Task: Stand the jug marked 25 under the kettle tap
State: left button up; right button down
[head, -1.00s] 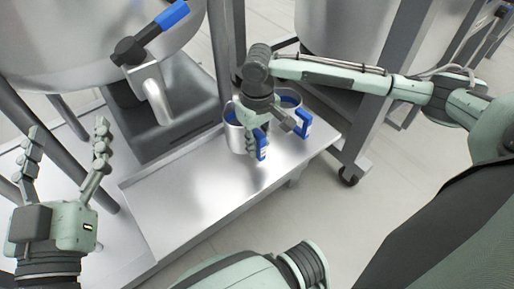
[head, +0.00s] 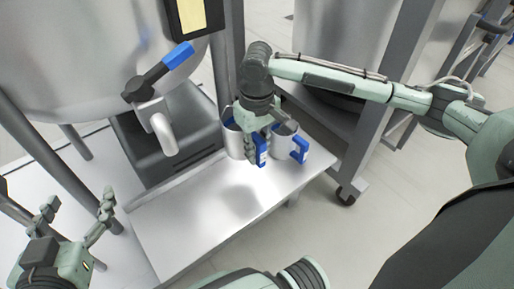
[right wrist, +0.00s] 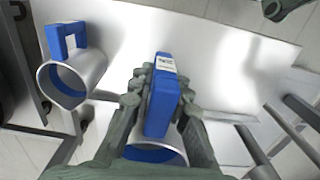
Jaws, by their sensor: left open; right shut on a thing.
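The kettle tap (head: 163,132) has a grey spout and a blue-ended lever. It hangs from the big steel kettle (head: 75,60) above a dark grey stand. My right gripper (head: 257,152) is shut on the blue handle of a steel jug (head: 233,143), to the right of the tap; it shows in the right wrist view too (right wrist: 162,105). This jug looks upright and seems a little above the bench. A second blue-handled jug (head: 282,146) stands on the bench to its right (right wrist: 80,80). The handle labels are too small to read. My left gripper (head: 78,205) is open and empty at the lower left.
The steel bench (head: 200,220) is clear in front of the tap and jugs. The dark grey stand (head: 140,150) is behind the bench, below the tap. Kettle legs stand at left and behind the jugs. A wheeled steel frame (head: 360,120) stands to the right.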

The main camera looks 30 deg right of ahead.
jog(key=shift+r+p, duration=0.9)
jog(key=shift+p, duration=0.45)
jog(key=shift+f, duration=0.1)
